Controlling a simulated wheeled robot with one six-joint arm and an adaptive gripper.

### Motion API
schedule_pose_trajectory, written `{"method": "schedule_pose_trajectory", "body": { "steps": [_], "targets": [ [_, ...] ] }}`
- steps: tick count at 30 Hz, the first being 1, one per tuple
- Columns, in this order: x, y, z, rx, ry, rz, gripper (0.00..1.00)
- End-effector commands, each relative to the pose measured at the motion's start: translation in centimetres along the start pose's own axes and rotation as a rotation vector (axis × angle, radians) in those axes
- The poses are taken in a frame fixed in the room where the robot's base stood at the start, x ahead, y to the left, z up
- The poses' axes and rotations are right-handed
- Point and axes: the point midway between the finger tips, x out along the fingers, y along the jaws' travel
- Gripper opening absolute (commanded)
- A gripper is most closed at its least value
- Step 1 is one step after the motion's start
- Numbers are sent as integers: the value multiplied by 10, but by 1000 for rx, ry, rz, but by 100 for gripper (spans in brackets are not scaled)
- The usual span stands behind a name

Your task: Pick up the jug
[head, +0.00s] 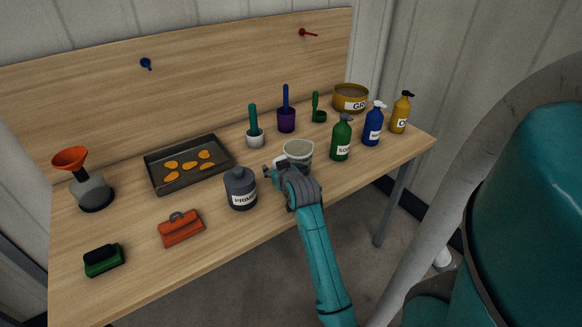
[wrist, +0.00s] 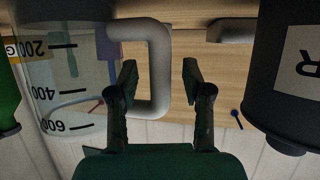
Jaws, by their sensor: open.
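The jug (head: 299,150) is a clear measuring jug standing on the bench, partly hidden by my gripper in the head view. In the wrist view the jug (wrist: 72,70) is upside down at the left, with 200, 400 and 600 marks. Its pale handle (wrist: 160,72) sticks out toward the picture's middle. My gripper (wrist: 158,82) is open, with the handle's outer bar showing between its fingertips. The left finger overlaps the handle's loop and the right finger is outside it. I cannot tell whether either touches. In the head view my gripper (head: 275,170) is beside the jug.
A dark primer bottle (head: 240,188) stands close to the left of my gripper. A green soap bottle (head: 341,138) is to the jug's right. Brush holders (head: 255,138) stand behind. A tray (head: 157,180) and an orange case (head: 181,229) are farther left on the bench.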

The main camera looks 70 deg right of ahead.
Motion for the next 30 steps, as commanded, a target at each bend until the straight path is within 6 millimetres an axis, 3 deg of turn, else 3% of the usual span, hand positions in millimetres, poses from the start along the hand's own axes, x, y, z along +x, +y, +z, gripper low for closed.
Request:
{"method": "schedule_pose_trajectory", "body": {
  "steps": [5, 12, 30],
  "targets": [
    [0, 0, 0, 0, 0, 0, 50],
    [0, 0, 0, 0, 0, 0, 0],
    [-2, 0, -6, 0, 2, 0, 0]
  ]
}}
